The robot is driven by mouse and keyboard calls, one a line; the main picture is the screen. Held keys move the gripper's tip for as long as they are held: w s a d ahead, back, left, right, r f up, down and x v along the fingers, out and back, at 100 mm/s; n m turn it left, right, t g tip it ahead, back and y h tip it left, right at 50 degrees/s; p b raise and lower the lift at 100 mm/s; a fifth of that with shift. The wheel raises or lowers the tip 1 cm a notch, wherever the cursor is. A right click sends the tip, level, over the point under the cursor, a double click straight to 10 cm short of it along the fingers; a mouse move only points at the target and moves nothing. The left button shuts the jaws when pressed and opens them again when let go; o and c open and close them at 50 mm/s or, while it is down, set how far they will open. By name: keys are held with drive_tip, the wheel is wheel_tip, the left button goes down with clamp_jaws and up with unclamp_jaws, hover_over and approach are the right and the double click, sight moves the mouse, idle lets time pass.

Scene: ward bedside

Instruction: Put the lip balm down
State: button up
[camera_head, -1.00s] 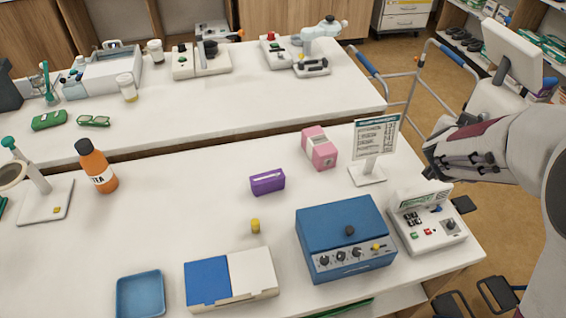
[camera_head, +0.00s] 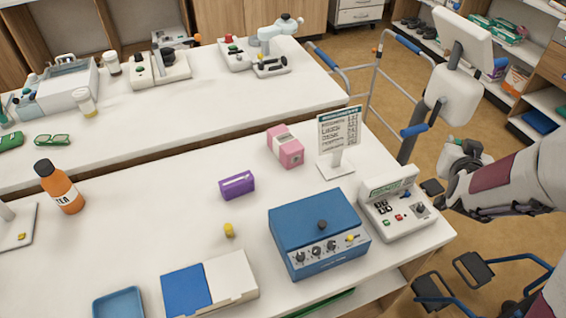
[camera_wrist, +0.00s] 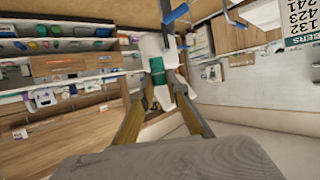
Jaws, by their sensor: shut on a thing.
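My gripper (camera_head: 455,158) is at the right in the head view, beyond the near table's right edge and above the floor. In the wrist view its two fingers (camera_wrist: 163,100) close around a small white and green tube, the lip balm (camera_wrist: 158,76). The lip balm is held clear of any surface. In the head view my gripper largely hides it.
A walking frame (camera_head: 375,75) stands behind. Bare tabletop lies around the purple box.

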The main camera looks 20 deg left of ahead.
drive_tip(key=shift+s+d+f, duration=0.75)
drive_tip(key=shift+s+d, duration=0.6)
drive_tip(key=shift+d, duration=0.1)
drive_tip(key=a+r+n+g+y, duration=0.15)
drive_tip(key=a+n+y, duration=0.35)
drive_tip(key=a, duration=1.1)
drive_tip(key=a+r+n+g+y, duration=0.1)
drive_tip(key=a+n+g+y, duration=0.3)
drive_tip(key=a, duration=1.3)
drive_tip(key=s+a+f+n+g+y, duration=0.1)
drive_tip(key=a+f, duration=0.3)
drive_tip(key=a, duration=0.7)
drive_tip(key=s+a+f+n+g+y, duration=0.2)
drive_tip(key=a+f, duration=0.3)
drive_tip(key=a, duration=0.6)
drive_tip(key=shift+s+n+y, duration=0.3)
drive_tip(key=shift+s+n, duration=0.55)
drive_tip(key=shift+n, duration=0.05)
drive_tip(key=shift+f, duration=3.1)
